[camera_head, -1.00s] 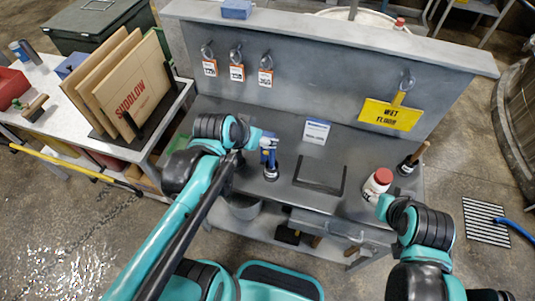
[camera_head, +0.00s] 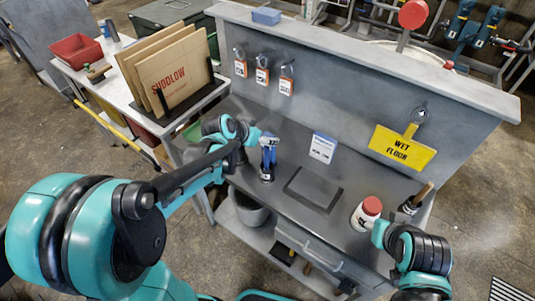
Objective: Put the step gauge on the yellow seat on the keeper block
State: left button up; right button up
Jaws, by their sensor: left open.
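My left gripper (camera_head: 267,141) is over the left part of the grey bench, at the top of an upright blue item with a dark round base (camera_head: 267,178). It is open; whether its fingers touch the item is too small to tell. I cannot make out for sure which thing is the step gauge. No yellow seat or keeper block can be clearly picked out. My right arm comes in at the lower right beside a white bottle with a red cap (camera_head: 366,213); its gripper fingers do not show.
A dark square tray (camera_head: 313,190) lies mid-bench, with a white-and-blue card (camera_head: 322,148) behind it. The back panel holds hanging tags (camera_head: 262,75) and a yellow wet-floor sign (camera_head: 402,147). Cardboard sheets (camera_head: 173,70) stand on the left table.

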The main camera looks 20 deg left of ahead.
aim_at(268, 136)
pick_arm(q)
jog(key=b+x, duration=0.1)
jog(key=x, duration=0.3)
jog(key=shift+d, duration=0.15)
jog(key=shift+w+f, duration=0.2)
jog(key=shift+w, duration=0.05)
jog(key=shift+r, duration=0.1)
jog(key=shift+c, duration=0.7)
grip_shut()
